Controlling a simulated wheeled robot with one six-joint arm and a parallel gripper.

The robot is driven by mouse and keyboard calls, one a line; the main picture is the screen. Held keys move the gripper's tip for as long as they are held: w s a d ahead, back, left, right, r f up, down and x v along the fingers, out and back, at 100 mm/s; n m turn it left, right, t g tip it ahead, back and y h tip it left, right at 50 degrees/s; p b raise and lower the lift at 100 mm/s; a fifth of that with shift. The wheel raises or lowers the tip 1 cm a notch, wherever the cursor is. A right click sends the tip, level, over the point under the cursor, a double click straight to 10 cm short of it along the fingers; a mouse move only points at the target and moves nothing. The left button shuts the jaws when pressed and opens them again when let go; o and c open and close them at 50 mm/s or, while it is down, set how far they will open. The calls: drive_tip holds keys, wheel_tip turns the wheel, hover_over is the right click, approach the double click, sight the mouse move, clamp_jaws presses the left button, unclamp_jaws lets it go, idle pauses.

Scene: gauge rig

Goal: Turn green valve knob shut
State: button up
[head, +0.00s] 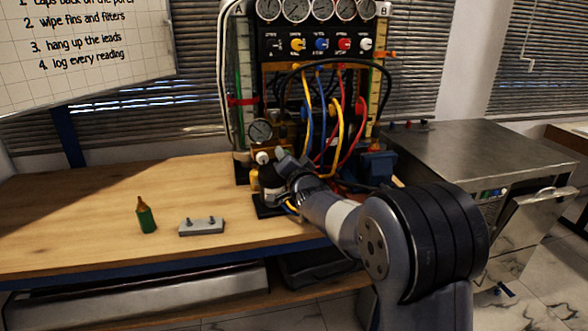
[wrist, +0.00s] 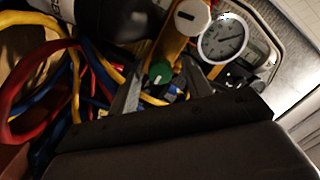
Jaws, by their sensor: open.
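The green valve knob (wrist: 159,72) shows in the wrist view as a small round knob with a pale mark on its face. It sits on a brass-yellow fitting (wrist: 173,45). My gripper (wrist: 160,88) is open, with its grey fingers to the left and right of the knob in the picture. I cannot tell whether either finger touches it. In the head view my gripper (head: 283,160) is at the lower front of the gauge rig, and I cannot make out the green knob there.
A white-faced knob (wrist: 192,15) and a dial gauge (wrist: 222,38) sit close to the green knob. Red, blue and yellow hoses (head: 335,120) hang nearby. A green bottle (head: 146,216) and a grey block (head: 202,226) stand on the wooden bench (head: 90,220); its left side is mostly clear.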

drive_tip(key=v, duration=1)
drive_tip(key=shift+b, duration=0.3)
drive_tip(key=shift+w, duration=0.15)
drive_tip(key=x, duration=1)
drive_tip(key=shift+w+p, duration=0.25)
drive_tip(key=shift+p, duration=0.15)
drive_tip(key=shift+a, duration=0.1)
drive_tip(key=s+d+n+p, duration=0.3)
drive_tip(key=s+n+p, duration=0.1)
drive_tip(key=s+n, duration=0.5)
drive_tip(key=shift+s+d, duration=0.2)
drive_tip(key=shift+s, duration=0.15)
idle(1.8)
